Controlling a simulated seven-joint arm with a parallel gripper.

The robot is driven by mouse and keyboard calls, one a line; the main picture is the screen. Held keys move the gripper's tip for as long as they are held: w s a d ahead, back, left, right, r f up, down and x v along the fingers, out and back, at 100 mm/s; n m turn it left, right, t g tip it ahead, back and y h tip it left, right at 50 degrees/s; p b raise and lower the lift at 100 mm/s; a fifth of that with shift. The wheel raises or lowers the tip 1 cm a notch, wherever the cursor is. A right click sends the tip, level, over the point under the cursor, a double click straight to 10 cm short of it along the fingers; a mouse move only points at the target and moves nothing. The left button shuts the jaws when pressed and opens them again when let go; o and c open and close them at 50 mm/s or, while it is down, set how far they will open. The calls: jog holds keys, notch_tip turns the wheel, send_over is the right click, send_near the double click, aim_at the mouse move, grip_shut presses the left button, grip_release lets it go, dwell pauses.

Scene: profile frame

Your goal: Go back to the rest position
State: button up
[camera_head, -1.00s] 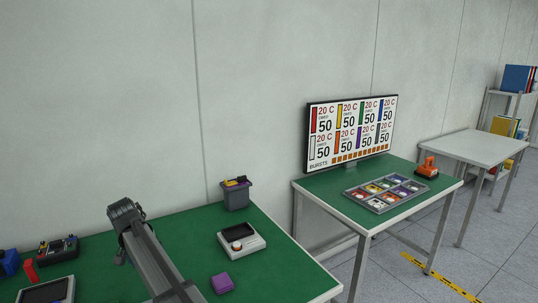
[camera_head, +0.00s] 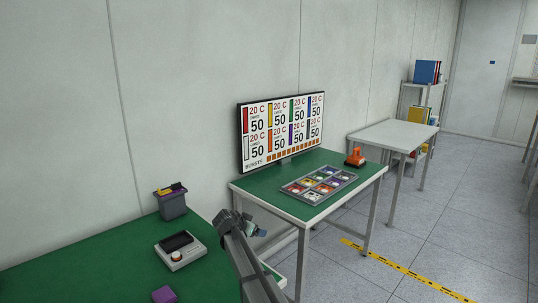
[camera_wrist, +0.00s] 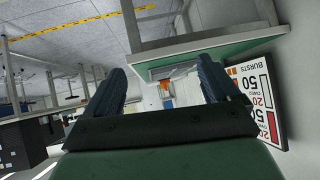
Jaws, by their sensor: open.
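My gripper (camera_wrist: 163,88) shows in the wrist view with its two dark fingers spread apart and nothing between them. In the head view my gripper (camera_head: 258,232) is at the end of my grey arm, over the gap between the two green tables. The fingers are small there and partly hidden by the wrist. In the wrist view the far table and the screen appear beyond the fingers, and no object touches them.
The near green table (camera_head: 75,262) holds a grey bin (camera_head: 172,206), a white device (camera_head: 180,252) and a purple block (camera_head: 164,295). The second table (camera_head: 248,187) carries a screen (camera_head: 281,129), a compartment tray (camera_head: 318,184) and an orange object (camera_head: 355,157). Floor at right is open.

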jog(key=w+d+f+m+h, duration=0.1)
jog(key=d, duration=0.9)
jog(key=w+d+f+m+h, duration=0.1)
jog(key=d+f+m, duration=0.1)
jog(key=d, duration=0.8)
jog(key=s+d+f+n+g, duration=0.1)
jog(key=s+d+f, duration=0.35)
jog(key=f, duration=0.25)
jog(key=s+d+f+n+g, duration=0.1)
jog(key=s+d+f, duration=0.35)
jog(key=f, duration=0.25)
jog(key=s+f+n+g+y, duration=0.1)
jog(key=s+f+n+g, duration=0.15)
jog(key=s+f, duration=0.95)
jog(key=s+f+n+g+y, duration=0.1)
jog(key=s+f+g, duration=0.3)
jog(key=s+f, duration=0.75)
jog(key=s+a+f+n+g+y, duration=0.1)
jog(key=s+g, duration=0.1)
jog(key=s, duration=1)
jog(key=s+a+f+n+g+y, duration=0.2)
jog(key=s+g, duration=0.1)
jog(key=s, duration=0.9)
jog(key=s+a+f+n+g+y, duration=0.1)
jog(key=s+a+n+g+y, duration=0.1)
jog(key=s, duration=1)
jog(key=shift+s+a+f, duration=0.15)
jog(key=shift+f, duration=0.2)
